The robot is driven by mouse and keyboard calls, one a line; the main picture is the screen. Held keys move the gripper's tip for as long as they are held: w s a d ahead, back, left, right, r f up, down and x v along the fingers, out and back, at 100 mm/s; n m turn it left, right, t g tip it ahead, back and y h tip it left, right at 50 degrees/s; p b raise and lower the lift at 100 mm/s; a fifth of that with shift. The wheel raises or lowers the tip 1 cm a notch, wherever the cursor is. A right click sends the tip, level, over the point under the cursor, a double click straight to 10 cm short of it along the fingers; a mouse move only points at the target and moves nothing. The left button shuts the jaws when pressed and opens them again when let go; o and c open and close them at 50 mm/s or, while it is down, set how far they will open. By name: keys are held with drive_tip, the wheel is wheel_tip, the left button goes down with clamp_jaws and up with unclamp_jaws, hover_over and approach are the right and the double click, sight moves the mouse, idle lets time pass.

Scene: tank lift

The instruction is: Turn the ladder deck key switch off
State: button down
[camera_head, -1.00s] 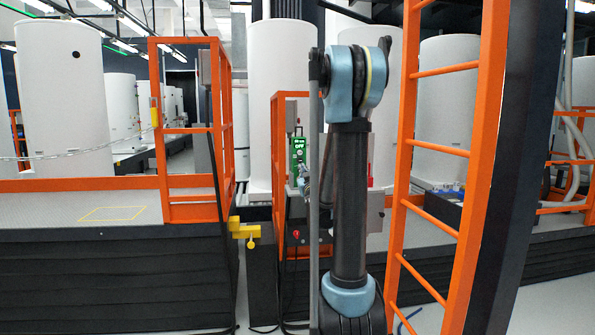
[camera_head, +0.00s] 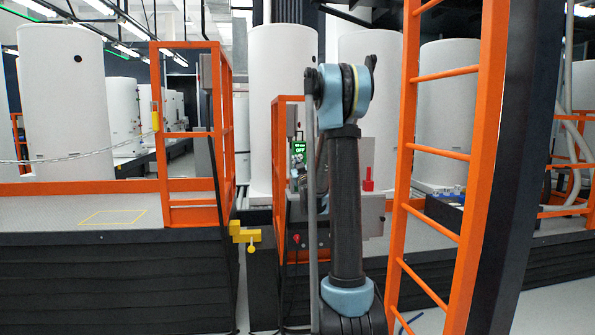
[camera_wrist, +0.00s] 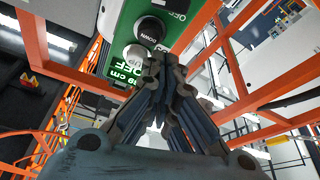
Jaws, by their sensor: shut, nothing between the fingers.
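The green control panel (camera_wrist: 128,60) fills the upper middle of the wrist view. I cannot tell which part is the key switch. My gripper (camera_wrist: 163,62) is shut and empty, its tips over the panel's lower right side near the pale part. I cannot tell whether they touch. In the head view the panel (camera_head: 299,148) is small, left of my arm, and my gripper is mostly hidden.
An orange ladder (camera_head: 437,152) stands right of my arm. An orange guard frame (camera_head: 278,190) surrounds the panel's post. A yellow bracket (camera_head: 244,236) juts from the platform edge on the left. A red part (camera_head: 367,183) on a grey box is right of my arm.

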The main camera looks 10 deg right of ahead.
drive_tip(key=shift+s+d+f, duration=0.1)
drive_tip(key=shift+d+f, duration=0.2)
drive_tip(key=shift+f, duration=0.7)
drive_tip(key=shift+s+d+f, duration=0.1)
drive_tip(key=shift+d+f, duration=0.15)
drive_tip(key=shift+f, duration=0.75)
drive_tip(key=shift+a, duration=0.1)
